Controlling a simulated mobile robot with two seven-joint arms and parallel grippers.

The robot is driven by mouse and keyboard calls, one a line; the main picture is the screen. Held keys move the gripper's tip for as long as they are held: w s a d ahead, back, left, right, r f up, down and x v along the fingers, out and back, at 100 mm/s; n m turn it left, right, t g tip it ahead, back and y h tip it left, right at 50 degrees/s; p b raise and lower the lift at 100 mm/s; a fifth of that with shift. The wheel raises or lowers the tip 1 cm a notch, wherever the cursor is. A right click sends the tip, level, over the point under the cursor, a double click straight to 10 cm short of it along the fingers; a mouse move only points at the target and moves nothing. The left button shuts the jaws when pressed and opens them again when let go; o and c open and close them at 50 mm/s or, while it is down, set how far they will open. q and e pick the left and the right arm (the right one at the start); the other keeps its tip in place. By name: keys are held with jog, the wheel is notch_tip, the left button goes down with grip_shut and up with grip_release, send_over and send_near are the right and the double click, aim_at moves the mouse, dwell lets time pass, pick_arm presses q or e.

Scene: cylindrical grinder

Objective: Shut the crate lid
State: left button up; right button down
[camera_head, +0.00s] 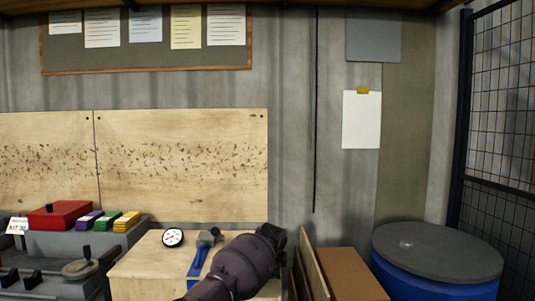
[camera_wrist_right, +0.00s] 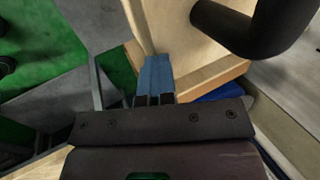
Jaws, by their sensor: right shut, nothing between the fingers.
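A thin wooden board (camera_head: 313,265), which looks like the crate lid, stands steeply tilted beside a brown box-like surface (camera_head: 350,274), probably the crate, at the lower right of the head view. My right arm reaches up from the bottom of the head view; its gripper (camera_head: 279,237) is just left of the board, its fingers hidden there. In the right wrist view the blue fingers (camera_wrist_right: 156,75) are shut and empty, close to a pale wooden panel (camera_wrist_right: 142,22); I cannot tell whether they touch it. My left gripper is not in view.
A blue drum with a grey lid (camera_head: 437,250) stands at right. A black curved bar (camera_wrist_right: 245,30) is close to the fingers in the wrist view.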

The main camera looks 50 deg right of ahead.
jog(key=shift+s+a+f, duration=0.1)
jog(key=shift+a+f, duration=0.05)
jog(key=shift+f, duration=0.3)
jog(key=shift+s+a+f, duration=0.1)
jog(key=shift+a+f, duration=0.05)
jog(key=shift+f, duration=0.25)
jog(key=shift+r, duration=0.1)
jog(key=shift+a+r, duration=0.1)
jog(key=shift+r, duration=0.15)
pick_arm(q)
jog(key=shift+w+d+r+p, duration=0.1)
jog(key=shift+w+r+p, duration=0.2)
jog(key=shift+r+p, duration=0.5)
pick_arm(e)
jog(key=v, duration=1.1)
jog(key=shift+w+d+r, duration=0.3)
jog(key=shift+d+r, duration=0.05)
jog(key=shift+r, duration=0.05)
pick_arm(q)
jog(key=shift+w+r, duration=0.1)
